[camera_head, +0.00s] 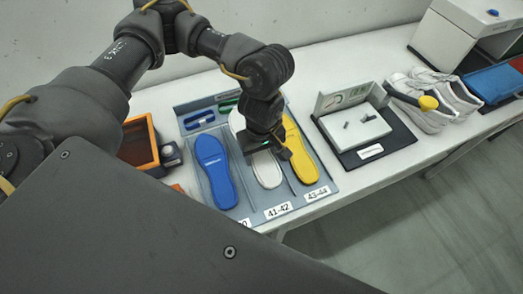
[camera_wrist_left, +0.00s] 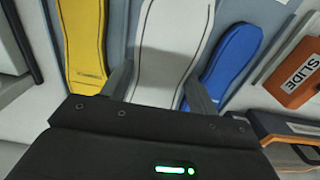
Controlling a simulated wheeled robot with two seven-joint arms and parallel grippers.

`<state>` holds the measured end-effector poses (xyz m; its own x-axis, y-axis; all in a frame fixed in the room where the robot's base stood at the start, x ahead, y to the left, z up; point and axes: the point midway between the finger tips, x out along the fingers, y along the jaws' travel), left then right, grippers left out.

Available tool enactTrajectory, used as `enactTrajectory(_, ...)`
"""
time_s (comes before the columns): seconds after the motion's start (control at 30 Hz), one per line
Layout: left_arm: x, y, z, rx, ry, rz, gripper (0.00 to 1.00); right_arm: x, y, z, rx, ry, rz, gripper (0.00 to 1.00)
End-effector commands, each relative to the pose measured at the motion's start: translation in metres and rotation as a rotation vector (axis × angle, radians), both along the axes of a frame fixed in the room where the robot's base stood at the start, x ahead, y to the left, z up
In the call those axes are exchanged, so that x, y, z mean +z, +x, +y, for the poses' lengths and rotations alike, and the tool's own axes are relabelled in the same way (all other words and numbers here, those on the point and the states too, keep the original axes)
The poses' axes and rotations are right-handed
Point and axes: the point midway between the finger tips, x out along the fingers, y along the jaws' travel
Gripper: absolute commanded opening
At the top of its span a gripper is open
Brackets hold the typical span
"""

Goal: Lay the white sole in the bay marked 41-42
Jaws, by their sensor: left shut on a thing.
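The white sole (camera_head: 267,171) lies lengthwise over the middle bay of the grey-blue tray (camera_head: 258,200), above the label 41-42 (camera_head: 278,211). My left gripper (camera_head: 268,150) is shut on the white sole, its fingers on both edges. The wrist view shows the white sole (camera_wrist_left: 168,45) between the two fingers (camera_wrist_left: 158,85). The blue sole (camera_head: 214,170) lies in the bay to the left and the yellow sole (camera_head: 299,150) in the bay marked 43-44. Whether the white sole touches the bay floor cannot be told. My right gripper is out of view.
An orange bin (camera_head: 138,143) stands left of the tray. A wall runs behind the table.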

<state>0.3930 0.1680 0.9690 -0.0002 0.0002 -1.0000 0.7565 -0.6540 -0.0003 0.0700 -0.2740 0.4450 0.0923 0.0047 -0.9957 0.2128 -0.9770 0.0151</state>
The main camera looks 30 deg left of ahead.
Motion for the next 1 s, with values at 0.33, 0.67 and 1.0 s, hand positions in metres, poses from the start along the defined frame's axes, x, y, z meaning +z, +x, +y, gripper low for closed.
enactTrajectory(0.33, -0.040, 0.000, 0.000, 0.001, 0.001, 0.001, 0.30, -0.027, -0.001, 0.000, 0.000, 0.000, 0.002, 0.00)
enactTrajectory(0.67, -0.060, 0.000, 0.000, 0.000, 0.000, -0.001, 0.30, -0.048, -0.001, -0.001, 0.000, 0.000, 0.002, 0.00)
enactTrajectory(1.0, -0.059, 0.000, 0.000, 0.000, 0.001, -0.001, 0.64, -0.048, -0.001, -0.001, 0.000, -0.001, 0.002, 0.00)
